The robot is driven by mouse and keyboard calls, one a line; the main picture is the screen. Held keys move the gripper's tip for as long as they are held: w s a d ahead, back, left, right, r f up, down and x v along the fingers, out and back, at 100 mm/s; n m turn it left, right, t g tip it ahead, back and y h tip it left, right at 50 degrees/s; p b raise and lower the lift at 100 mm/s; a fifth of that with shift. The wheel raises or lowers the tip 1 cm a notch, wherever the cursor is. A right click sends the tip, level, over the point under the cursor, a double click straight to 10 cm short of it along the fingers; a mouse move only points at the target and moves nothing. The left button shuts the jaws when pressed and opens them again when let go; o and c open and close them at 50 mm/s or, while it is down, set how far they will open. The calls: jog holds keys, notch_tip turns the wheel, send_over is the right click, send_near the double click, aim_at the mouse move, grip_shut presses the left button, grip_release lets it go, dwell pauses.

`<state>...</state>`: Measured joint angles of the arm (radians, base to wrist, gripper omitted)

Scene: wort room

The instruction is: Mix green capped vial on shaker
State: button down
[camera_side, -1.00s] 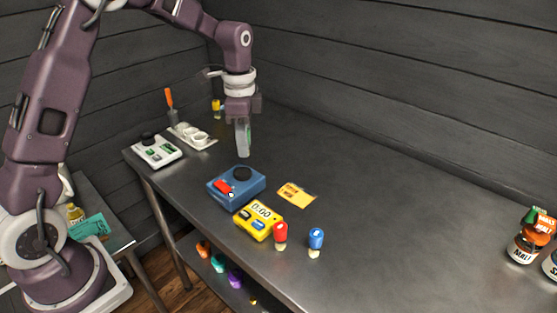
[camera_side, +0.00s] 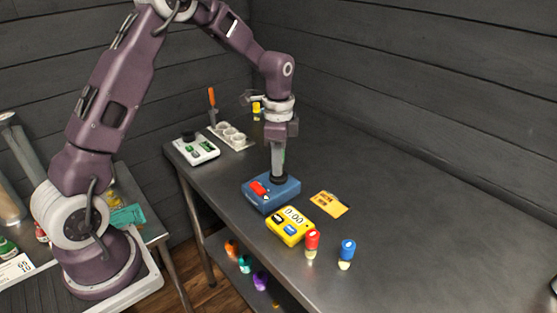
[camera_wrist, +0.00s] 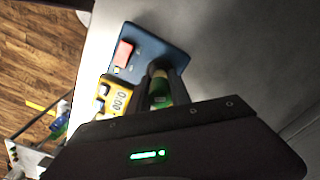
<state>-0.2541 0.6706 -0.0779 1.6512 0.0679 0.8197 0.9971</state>
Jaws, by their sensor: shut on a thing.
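The green capped vial (camera_wrist: 160,92) is held between the two fingers of my gripper (camera_wrist: 163,82) in the wrist view. In the side view my gripper (camera_side: 278,168) points straight down, with its fingertips at the black round pad (camera_side: 278,179) of the blue shaker (camera_side: 284,198). The fingers mostly hide the vial there. I cannot tell whether the vial's bottom touches the pad. The shaker has a red switch (camera_side: 259,188) on its top; it also shows in the wrist view (camera_wrist: 123,53).
A yellow timer (camera_side: 290,226) reading 0:00 stands in front of the shaker. A red capped vial (camera_side: 312,241) and a blue capped vial (camera_side: 347,252) stand to its right. A yellow card (camera_side: 329,204) lies behind. A white device (camera_side: 196,150) and a white holder (camera_side: 231,137) are further back.

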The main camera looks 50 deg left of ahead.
jog(key=shift+f, duration=0.45)
dwell(2.6)
dwell(0.9)
jog(key=shift+r, duration=3.05)
